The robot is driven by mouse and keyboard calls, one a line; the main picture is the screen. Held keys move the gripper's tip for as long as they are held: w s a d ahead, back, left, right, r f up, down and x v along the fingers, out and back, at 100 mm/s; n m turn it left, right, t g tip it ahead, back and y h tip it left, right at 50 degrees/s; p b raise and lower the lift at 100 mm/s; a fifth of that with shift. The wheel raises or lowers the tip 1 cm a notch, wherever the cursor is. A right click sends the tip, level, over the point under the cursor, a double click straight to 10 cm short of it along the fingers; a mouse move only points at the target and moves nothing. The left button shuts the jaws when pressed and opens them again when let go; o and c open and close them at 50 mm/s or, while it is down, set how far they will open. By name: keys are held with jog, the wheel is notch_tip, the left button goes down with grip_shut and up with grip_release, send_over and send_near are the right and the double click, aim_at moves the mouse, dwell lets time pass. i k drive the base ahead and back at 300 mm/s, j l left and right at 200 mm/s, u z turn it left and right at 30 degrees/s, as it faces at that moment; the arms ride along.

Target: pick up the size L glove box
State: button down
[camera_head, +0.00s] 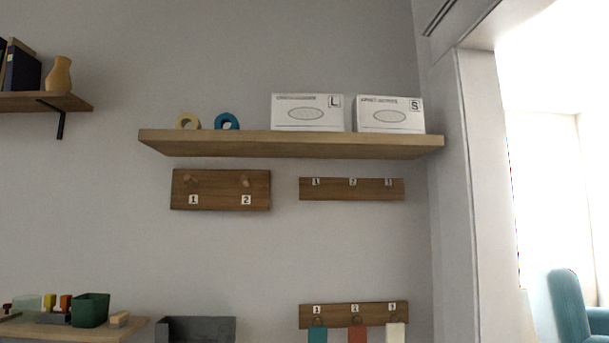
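The size L glove box (307,125) is white with an oval opening on its front and an "L" label at its upper right. It stands on the wooden wall shelf (250,145), right of the middle. A similar white box with an "S" label, the size S glove box (391,127), stands just to its right with a narrow gap between them. My gripper is not in view.
A cream tape roll (188,115) and a blue tape roll (227,113) stand left on the shelf. Below hang a two-peg board (221,204) and numbered rails (351,196). A lower shelf (133,328) holds a green bin (91,310). A doorway opens at right, with a teal chair (567,300).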

aim_at(291, 112)
jog(key=i+l+u, duration=0.25)
jog(key=i+l, duration=0.15)
jog(key=i+l+u, duration=0.25)
jog(key=l, duration=0.25)
jog(key=i+l+u, duration=0.25)
jog(key=i+l, duration=0.2)
jog(key=l, duration=0.1)
